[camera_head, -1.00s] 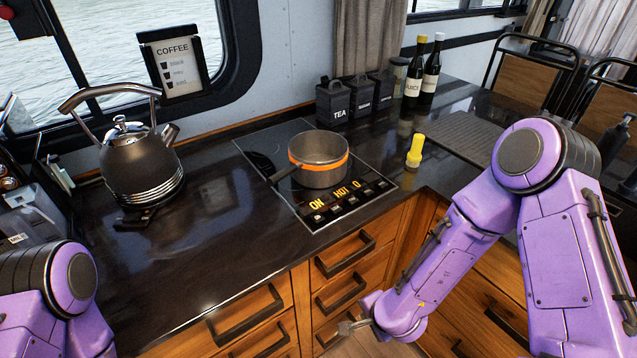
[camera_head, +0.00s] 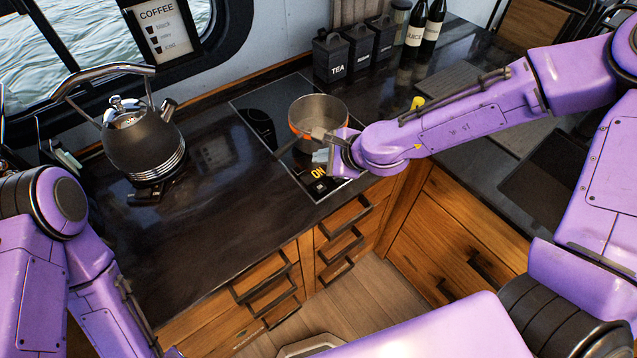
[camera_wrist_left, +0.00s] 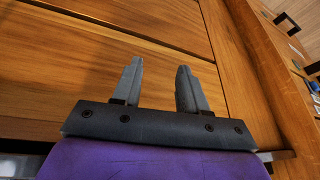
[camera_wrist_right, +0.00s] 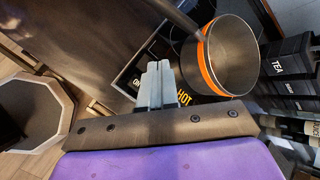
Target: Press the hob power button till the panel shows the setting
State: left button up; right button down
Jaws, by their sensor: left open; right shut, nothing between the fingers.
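The black hob (camera_head: 262,112) is set into the counter, with a grey pan with an orange band (camera_head: 318,112) on it. My right gripper (camera_wrist_right: 158,66) is shut and empty, over the panel close to the pan. I cannot tell whether it touches a button. My left gripper (camera_wrist_left: 160,68) is open and empty, facing wooden cabinet fronts.
A black kettle (camera_head: 143,140) stands at the left. Black canisters (camera_head: 330,58) and bottles (camera_head: 433,25) stand at the back. A yellow-topped item (camera_head: 417,103) is partly behind my right arm. The counter between kettle and hob is clear.

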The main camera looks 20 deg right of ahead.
jog(key=b, duration=0.8)
send_over(322, 189)
notch_tip(322, 189, down, 9)
jog(key=shift+s+r, duration=0.1)
jog(key=shift+r, duration=0.1)
jog(key=shift+f, duration=0.3)
jog(key=shift+f, duration=0.1)
dwell(1.0)
jog(key=shift+f+b, duration=0.3)
jog(key=shift+b, duration=0.05)
jog(key=shift+f+b, duration=0.3)
jog(key=shift+f, duration=0.1)
dwell(0.5)
jog(key=shift+r+p, duration=0.85)
jog(key=shift+p, duration=0.05)
